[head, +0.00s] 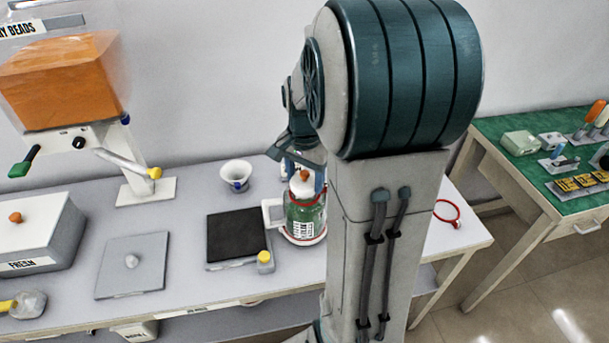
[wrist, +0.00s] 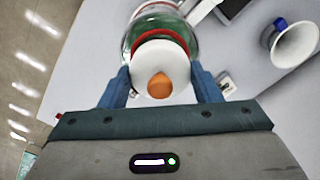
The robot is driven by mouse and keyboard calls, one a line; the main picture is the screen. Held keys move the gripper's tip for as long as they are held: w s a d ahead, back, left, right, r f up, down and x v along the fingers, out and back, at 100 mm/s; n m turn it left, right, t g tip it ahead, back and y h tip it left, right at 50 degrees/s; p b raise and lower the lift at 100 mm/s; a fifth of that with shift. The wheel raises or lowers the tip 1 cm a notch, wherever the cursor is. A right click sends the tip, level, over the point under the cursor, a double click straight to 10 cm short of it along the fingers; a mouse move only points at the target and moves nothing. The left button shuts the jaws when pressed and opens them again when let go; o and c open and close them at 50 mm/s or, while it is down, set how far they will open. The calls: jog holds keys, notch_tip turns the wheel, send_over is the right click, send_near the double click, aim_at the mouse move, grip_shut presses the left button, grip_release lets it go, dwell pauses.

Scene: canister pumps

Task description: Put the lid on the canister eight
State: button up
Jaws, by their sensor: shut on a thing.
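A clear canister (head: 304,222) with green contents, a printed label, a red band at its base and a white handle stands upright on the grey table. Its number is not readable. A white round lid (wrist: 162,53) with an orange knob (wrist: 159,86) is at the canister's mouth; the knob also shows in the head view (head: 304,176). My gripper (wrist: 161,76) is above the canister, its blue fingers shut on the lid from both sides. The canister (wrist: 137,14) shows beyond the lid in the wrist view. Whether the lid touches the rim is hidden.
A dark-topped scale (head: 235,234) with a yellow knob stands just left of the canister. A white funnel cup (head: 236,174) is behind it. A grey plate (head: 131,272), a white box (head: 37,235) and an orange bead dispenser (head: 62,85) are further left. A red ring (head: 447,206) lies right of my arm.

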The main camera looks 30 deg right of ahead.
jog(key=o, duration=1.4)
jog(key=shift+r+p, duration=2.8)
jog(key=shift+r, duration=0.7)
grip_shut()
